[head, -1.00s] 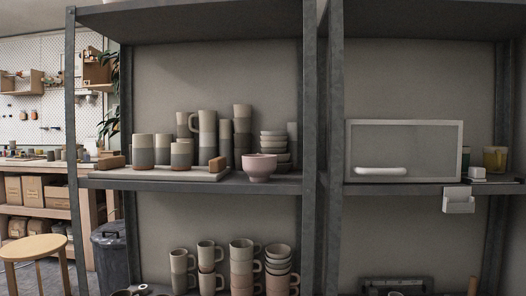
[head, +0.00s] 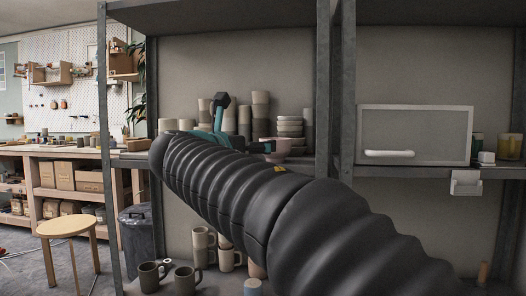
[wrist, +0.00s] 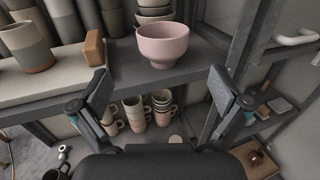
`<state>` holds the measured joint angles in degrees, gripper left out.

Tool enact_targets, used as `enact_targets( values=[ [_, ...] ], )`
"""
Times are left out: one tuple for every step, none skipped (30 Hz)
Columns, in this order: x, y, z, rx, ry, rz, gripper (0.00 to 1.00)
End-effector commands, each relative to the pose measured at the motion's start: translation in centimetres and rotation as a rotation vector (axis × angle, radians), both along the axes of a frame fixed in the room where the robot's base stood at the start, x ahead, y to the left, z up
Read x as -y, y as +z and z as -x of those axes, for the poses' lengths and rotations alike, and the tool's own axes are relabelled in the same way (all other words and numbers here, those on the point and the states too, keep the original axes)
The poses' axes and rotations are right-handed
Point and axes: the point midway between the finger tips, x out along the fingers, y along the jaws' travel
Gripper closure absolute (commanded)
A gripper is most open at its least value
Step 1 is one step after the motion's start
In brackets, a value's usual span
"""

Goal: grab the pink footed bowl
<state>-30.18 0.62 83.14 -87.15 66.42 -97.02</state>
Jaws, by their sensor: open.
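The pink footed bowl (wrist: 164,43) stands upright on the grey metal shelf (wrist: 195,65), near its front edge, in the wrist view. My gripper (wrist: 160,92) is open and empty, its two fingers spread wide in front of the bowl and not touching it. In the head view my arm hides much of the bowl (head: 276,147), and a dark fingertip with teal parts of my gripper (head: 238,130) shows just left of it.
A wooden block (wrist: 94,48) and a pale board (wrist: 48,82) with grey cups lie left of the bowl. Stacked bowls (wrist: 154,12) stand close behind it. A steel upright (wrist: 246,40) rises at right. Mugs (wrist: 130,112) stand on the shelf below.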

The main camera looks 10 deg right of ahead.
Motion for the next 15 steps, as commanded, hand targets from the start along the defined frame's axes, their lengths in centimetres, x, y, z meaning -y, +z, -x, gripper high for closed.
enact_targets(
  values=[
    [0.6,0.1,-0.6,0.000,-0.004,0.000,0.00],
    [1.0,0.1,-1.0,0.000,-0.005,0.000,0.00],
    [1.4,0.0,-1.7,0.000,-0.004,0.000,0.00],
    [1.7,0.0,-2.1,0.000,-0.004,0.000,0.00],
    [2.0,0.1,-2.6,0.001,-0.003,0.001,0.00],
    [2.4,0.1,-3.1,0.001,-0.002,0.000,0.00],
    [2.7,0.1,-3.6,0.001,-0.002,0.001,0.00],
    [3.0,0.1,-4.0,0.001,0.000,0.001,0.00],
    [3.2,0.1,-4.5,0.001,0.001,0.000,0.00],
    [3.4,0.2,-4.8,0.001,0.001,0.000,0.00],
    [3.6,0.1,-5.1,0.002,0.003,-0.001,0.00],
    [3.8,0.1,-5.4,0.001,0.004,0.000,0.00],
    [3.9,0.1,-5.6,0.001,0.004,0.000,0.00],
    [4.0,0.1,-5.8,0.001,0.005,0.000,0.00],
    [4.1,0.1,-5.9,0.002,0.005,-0.001,0.00]
  ],
)
